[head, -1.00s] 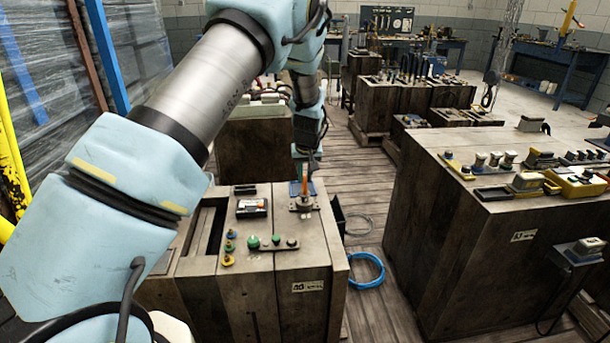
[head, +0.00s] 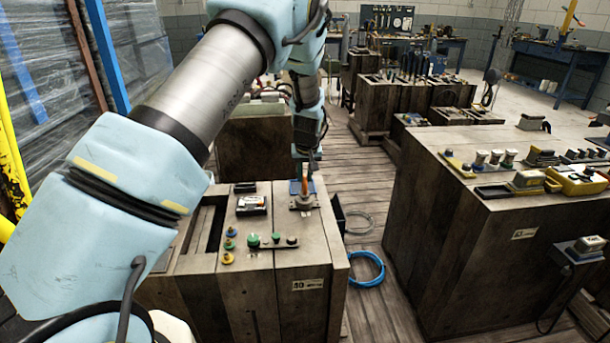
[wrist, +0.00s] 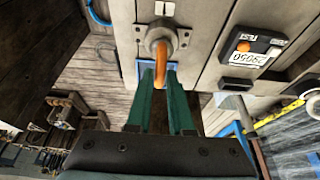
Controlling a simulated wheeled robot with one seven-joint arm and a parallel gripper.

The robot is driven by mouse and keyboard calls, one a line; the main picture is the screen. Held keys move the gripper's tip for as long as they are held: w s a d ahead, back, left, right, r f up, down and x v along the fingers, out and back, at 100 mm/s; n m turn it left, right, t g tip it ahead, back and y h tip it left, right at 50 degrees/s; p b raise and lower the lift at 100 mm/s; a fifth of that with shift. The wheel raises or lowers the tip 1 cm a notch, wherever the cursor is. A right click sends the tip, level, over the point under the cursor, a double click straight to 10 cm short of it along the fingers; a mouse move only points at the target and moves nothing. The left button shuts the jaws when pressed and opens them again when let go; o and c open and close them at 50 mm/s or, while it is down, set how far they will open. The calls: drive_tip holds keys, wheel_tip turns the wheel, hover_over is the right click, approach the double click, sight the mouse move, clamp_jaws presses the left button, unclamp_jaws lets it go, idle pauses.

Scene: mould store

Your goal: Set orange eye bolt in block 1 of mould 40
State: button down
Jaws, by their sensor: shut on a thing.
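The orange eye bolt (wrist: 161,62) is between the two green fingers of my gripper (wrist: 165,78) in the wrist view. My gripper is shut on it. The bolt's lower end meets a grey round fitting on a square plate (wrist: 156,36) on top of the block; I cannot tell how deep it sits. In the head view the orange bolt (head: 304,186) stands upright over that plate, at the right end of mould 40 (head: 309,284). The gripper's fingertips are small in the head view, and my arm covers the mould's left side.
A meter with a display (head: 252,205) and green and yellow knobs (head: 252,239) share the mould's top. A blue hose coil (head: 366,268) lies on the floor to its right. A large block (head: 470,250) with tools on top stands further right, across a plank walkway.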

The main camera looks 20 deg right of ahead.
drive_tip(key=c, duration=0.7)
unclamp_jaws()
drive_tip(key=b+v, duration=0.2)
drive_tip(key=v, duration=0.9)
drive_tip(key=s+a+r+n+g+p, duration=0.1)
drive_tip(key=a+r, duration=0.1)
drive_tip(key=a, duration=0.9)
drive_tip(key=s+a+r+n+p, duration=0.1)
drive_tip(key=a+r+p, duration=0.1)
drive_tip(key=a, duration=0.9)
drive_tip(key=shift+g+y, duration=0.5)
drive_tip(key=shift+g, duration=0.2)
drive_tip(key=s+a, duration=0.4)
drive_tip(key=a, duration=0.1)
drive_tip(key=s+a+r+p, duration=0.1)
drive_tip(key=s+a, duration=0.4)
drive_tip(key=a, duration=0.1)
drive_tip(key=s+a+r, duration=0.1)
drive_tip(key=s+a, duration=0.4)
drive_tip(key=a, duration=0.1)
drive_tip(key=shift+s+r, duration=0.1)
drive_tip(key=shift+r, duration=0.1)
